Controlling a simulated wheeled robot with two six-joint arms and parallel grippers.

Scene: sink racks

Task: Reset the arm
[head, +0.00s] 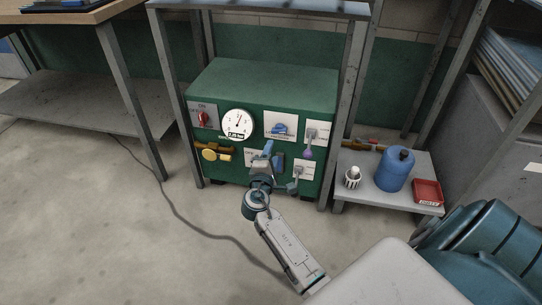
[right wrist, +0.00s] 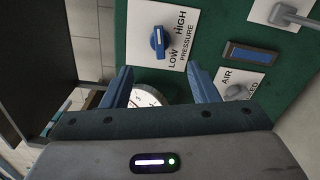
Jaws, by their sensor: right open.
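My right gripper (head: 265,153) is open in front of the green machine's panel (head: 262,95). In the right wrist view my right gripper (right wrist: 161,88) shows two blue fingers spread apart with nothing held between them. A blue knob marked HIGH, LOW and PRESSURE (right wrist: 158,42) lies beyond the fingers, apart from them. Part of a white dial gauge (right wrist: 148,97) shows between the fingers; the gauge (head: 238,123) is whole in the head view. A grey knob marked AIR (right wrist: 238,93) is beside the right finger. My left gripper is not in view.
A red ON switch (head: 203,118), yellow knob (head: 210,154) and purple-tipped lever (head: 308,152) are on the panel. Grey frame posts (head: 349,75) flank the machine. A cable (head: 172,205) crosses the floor.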

